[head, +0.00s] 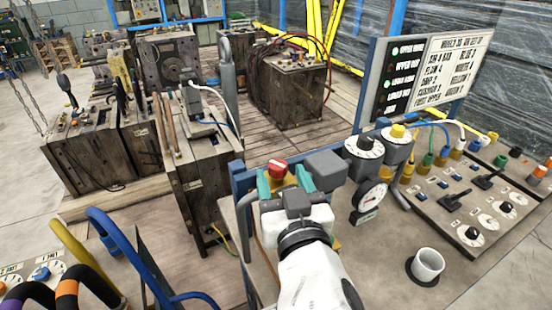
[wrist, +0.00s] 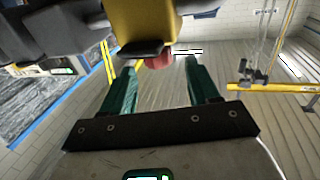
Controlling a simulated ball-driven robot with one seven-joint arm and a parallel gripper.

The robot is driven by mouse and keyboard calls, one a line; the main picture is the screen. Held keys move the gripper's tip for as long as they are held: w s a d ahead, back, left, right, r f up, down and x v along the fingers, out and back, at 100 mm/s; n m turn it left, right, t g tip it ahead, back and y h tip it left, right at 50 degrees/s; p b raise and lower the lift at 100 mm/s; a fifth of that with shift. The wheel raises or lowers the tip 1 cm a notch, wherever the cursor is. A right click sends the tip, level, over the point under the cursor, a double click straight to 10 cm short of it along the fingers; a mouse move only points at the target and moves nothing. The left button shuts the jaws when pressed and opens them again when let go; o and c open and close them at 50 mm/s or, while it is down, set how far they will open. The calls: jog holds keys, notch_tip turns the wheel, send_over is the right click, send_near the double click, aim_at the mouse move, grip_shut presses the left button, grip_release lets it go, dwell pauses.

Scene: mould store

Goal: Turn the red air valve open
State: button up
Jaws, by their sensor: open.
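The red air valve knob (head: 277,168) sits at the top of a yellow body on the blue-framed stand, just beyond my gripper. My gripper (head: 284,181) is open, with one teal finger to either side of the valve in the picture. In the wrist view, the red valve (wrist: 158,62) shows below a yellow body (wrist: 146,28), between the open fingertips (wrist: 160,66). A dark tab partly covers the red part there. I see no clear contact between fingers and knob, and cannot tell which way the valve is turned.
A white cup (head: 428,264) stands at the lower right. A sign board (head: 425,75) rises behind.

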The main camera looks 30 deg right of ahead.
aim_at(279, 169)
jog(key=shift+p+x, duration=0.4)
jog(key=shift+x, duration=1.95)
jog(key=c, duration=0.9)
